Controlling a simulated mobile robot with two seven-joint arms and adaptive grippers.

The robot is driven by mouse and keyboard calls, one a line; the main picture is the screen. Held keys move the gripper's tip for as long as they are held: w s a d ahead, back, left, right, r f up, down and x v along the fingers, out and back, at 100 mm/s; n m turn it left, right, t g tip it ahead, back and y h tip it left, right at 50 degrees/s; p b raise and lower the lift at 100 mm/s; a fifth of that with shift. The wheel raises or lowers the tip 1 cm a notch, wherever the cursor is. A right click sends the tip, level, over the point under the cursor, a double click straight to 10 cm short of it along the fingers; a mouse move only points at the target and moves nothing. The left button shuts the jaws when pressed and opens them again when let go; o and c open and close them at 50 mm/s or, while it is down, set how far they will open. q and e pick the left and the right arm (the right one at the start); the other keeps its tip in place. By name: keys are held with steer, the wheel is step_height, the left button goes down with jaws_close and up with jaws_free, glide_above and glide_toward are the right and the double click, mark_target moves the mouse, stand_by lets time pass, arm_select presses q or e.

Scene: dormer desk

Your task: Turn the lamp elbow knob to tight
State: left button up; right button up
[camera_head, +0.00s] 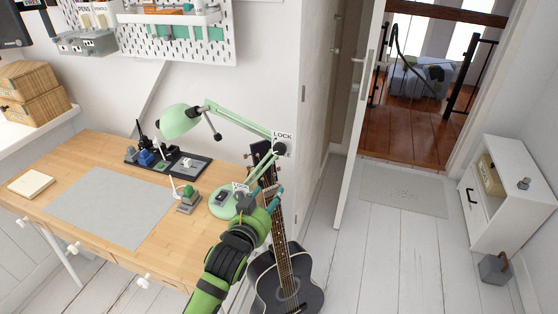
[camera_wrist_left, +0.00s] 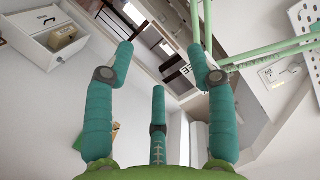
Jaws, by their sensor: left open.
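The green desk lamp (camera_head: 182,121) stands at the right end of the desk, its head over the desk and its arm (camera_head: 235,115) bent at an elbow on the right. The elbow knob (camera_head: 279,148) shows small and dark just below a white LOCK label (camera_head: 283,136); its setting cannot be read. My left gripper (camera_head: 262,192) is open below the elbow, in front of the lamp's lower arm, apart from the knob. In the left wrist view its teal fingers (camera_wrist_left: 160,52) are spread with nothing between them, and green lamp arms (camera_wrist_left: 270,48) pass at the upper right.
A black guitar (camera_head: 288,275) stands close beside my left arm. The desk (camera_head: 110,150) holds a grey mat (camera_head: 110,205), a dark organizer tray (camera_head: 190,168) and a small grey-green object (camera_head: 188,203). A pegboard (camera_head: 180,45) hangs behind. Open floor lies right, before a white cabinet (camera_head: 507,190).

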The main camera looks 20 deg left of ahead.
arm_select(q)
steer(key=t, duration=0.2)
glide_toward(279, 150)
steer(key=w, duration=0.2)
steer(key=shift+w+d+f+p, duration=0.1)
steer(key=shift+w+p, duration=0.2)
steer(key=shift+w, duration=1.35)
steer(key=shift+w+f+p, duration=0.1)
steer(key=shift+w+p, duration=0.2)
steer(key=shift+w, duration=1.4)
jaws_close()
